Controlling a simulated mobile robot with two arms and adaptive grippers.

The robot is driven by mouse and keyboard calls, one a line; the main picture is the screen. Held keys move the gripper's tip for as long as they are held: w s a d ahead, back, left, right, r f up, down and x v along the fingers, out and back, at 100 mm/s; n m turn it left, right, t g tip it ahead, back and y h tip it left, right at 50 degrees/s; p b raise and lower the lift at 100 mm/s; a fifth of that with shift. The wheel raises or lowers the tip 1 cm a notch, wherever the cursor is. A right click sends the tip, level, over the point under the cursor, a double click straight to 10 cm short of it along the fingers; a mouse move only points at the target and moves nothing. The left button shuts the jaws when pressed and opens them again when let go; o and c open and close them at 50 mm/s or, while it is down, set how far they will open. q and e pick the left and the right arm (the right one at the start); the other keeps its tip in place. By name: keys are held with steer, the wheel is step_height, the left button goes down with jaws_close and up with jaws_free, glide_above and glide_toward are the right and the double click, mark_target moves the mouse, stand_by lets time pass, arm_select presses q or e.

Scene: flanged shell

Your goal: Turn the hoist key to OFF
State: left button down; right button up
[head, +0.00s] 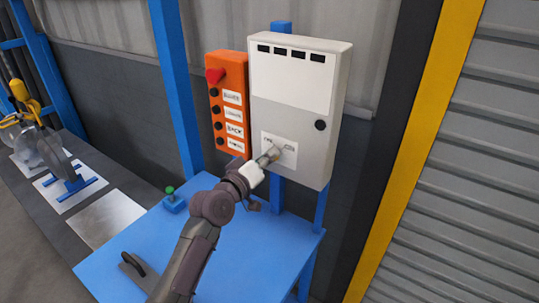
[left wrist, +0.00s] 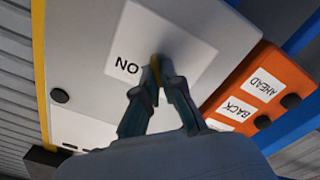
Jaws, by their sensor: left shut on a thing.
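The word ON shows upside down on the label there, left of the key. The fingers hide most of the key, so I cannot tell which way it is turned. My right gripper is not in view.
An orange button panel (head: 230,105) with a red knob hangs close left of the box. A black round knob (head: 320,125) sits on the box's right side. Below are a blue table (head: 250,250), a green-topped button (head: 172,198) and a dark-handled tool (head: 135,266).

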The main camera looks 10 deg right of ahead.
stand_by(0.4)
arm_select(q)
steer(key=c, duration=1.3)
jaws_free()
steer(key=v, duration=1.2)
